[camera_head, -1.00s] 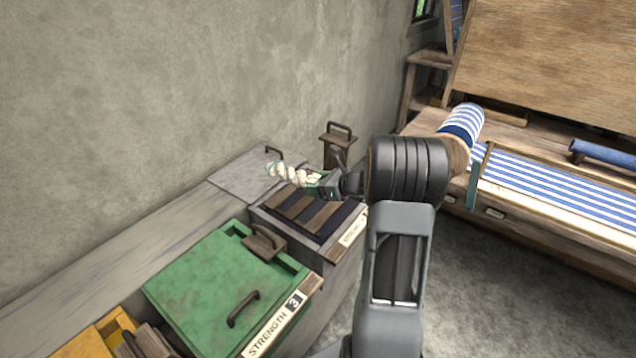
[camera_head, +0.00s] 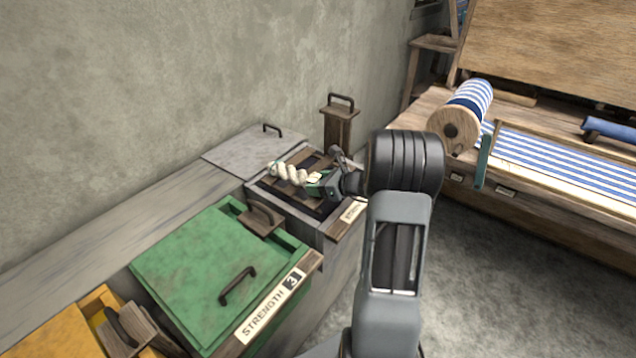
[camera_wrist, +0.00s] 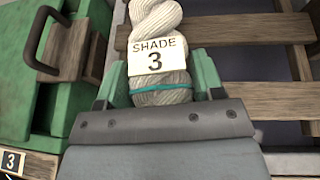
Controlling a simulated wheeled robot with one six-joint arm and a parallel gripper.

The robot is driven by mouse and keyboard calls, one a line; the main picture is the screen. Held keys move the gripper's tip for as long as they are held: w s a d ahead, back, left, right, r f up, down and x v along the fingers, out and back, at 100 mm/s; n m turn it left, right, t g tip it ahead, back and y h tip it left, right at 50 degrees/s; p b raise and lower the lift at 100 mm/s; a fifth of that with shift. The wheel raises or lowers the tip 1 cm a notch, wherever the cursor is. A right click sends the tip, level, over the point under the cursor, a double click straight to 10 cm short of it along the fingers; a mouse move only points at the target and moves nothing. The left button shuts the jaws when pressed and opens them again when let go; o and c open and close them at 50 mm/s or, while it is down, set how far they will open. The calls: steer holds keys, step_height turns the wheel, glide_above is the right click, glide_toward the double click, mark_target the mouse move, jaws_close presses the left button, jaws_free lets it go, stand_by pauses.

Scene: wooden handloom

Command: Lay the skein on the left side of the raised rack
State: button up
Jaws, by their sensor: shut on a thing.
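The skein (camera_head: 288,173) is a twisted cream hank. In the wrist view the skein (camera_wrist: 155,22) has a teal band and a white tag reading SHADE 3. My gripper (camera_head: 319,183) is shut on its banded end, and the fingers (camera_wrist: 157,80) show on both sides of it. The free end points left in the head view. The slatted wooden rack (camera_wrist: 255,100) lies below and to the right of the skein in the wrist view. In the head view the skein is over the rack, whose right part is hidden by my gripper. I cannot tell whether they touch.
A green vat lid (camera_head: 205,262) with a dark handle and a STRENGTH 3 label (camera_head: 270,308) is nearer. A wooden post with a handle (camera_head: 340,120) stands behind the rack. A grey lid (camera_head: 250,152) lies behind left. The loom (camera_head: 560,170) is at right.

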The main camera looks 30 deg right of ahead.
steer(key=o, duration=1.1)
steer(key=shift+s, duration=0.1)
